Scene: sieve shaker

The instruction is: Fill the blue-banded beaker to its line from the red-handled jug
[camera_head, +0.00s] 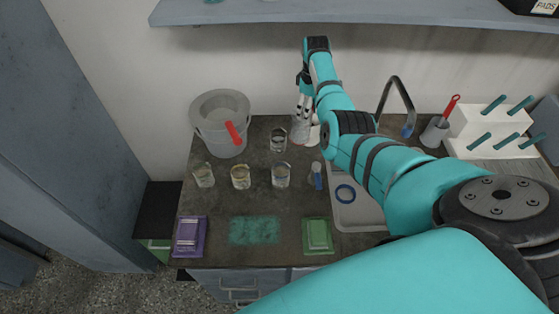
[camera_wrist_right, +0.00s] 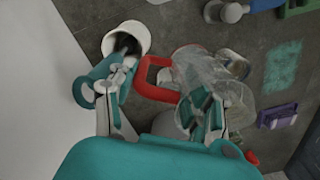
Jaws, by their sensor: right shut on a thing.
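The jug's clear body (camera_wrist_right: 205,72) and its red handle (camera_wrist_right: 155,90) show in the right wrist view. My right gripper (camera_wrist_right: 165,88) has its fingers on either side of the handle and is shut on the jug. In the head view my right gripper (camera_head: 304,108) is low at the back of the counter, near the wall. A clear beaker (camera_head: 281,176), which seems to carry a bluish band, stands in the front row of glassware. The liquid level in it is too small to tell. My left gripper is out of view.
Two beakers (camera_head: 203,175) (camera_head: 241,177) stand left of it, another (camera_head: 278,140) behind. A grey bucket (camera_head: 208,127) with a red-handled tool is at back left. A purple box (camera_head: 190,237), teal mat (camera_head: 255,230) and green box (camera_head: 317,235) line the front.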

